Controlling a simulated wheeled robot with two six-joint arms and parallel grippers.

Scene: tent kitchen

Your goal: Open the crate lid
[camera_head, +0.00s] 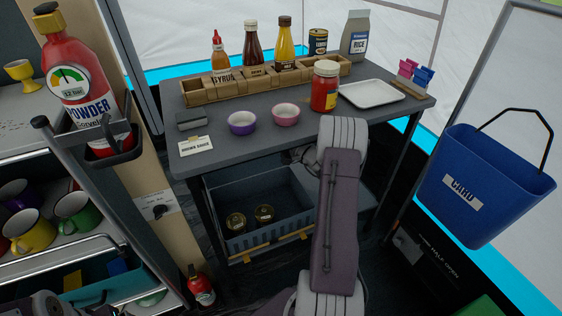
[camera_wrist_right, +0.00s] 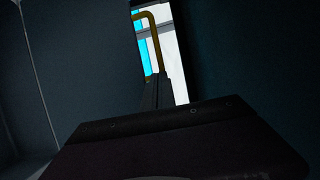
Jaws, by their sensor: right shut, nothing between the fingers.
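A blue-grey crate (camera_head: 285,239) stands under the table. Its top looks open in the head view, with two dark jars or cans (camera_head: 236,221) visible inside. Yellow-brown fittings (camera_head: 253,253) run along its lower front. I cannot clearly make out the lid. My right arm reaches over the crate's right side and hides part of it; its gripper is hidden in the head view. In the right wrist view my right gripper (camera_wrist_right: 157,91) is shut and empty between dark surfaces, near a bent yellow-brown bar (camera_wrist_right: 153,38). My left gripper is not in view.
The table (camera_head: 210,152) above carries a wooden rack (camera_head: 205,95) with bottles, two bowls (camera_head: 242,122), a red jar (camera_head: 325,86) and a white tray (camera_head: 372,93). A blue bin (camera_head: 483,190) hangs at the right. A shelf with mugs (camera_head: 76,213) stands at the left.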

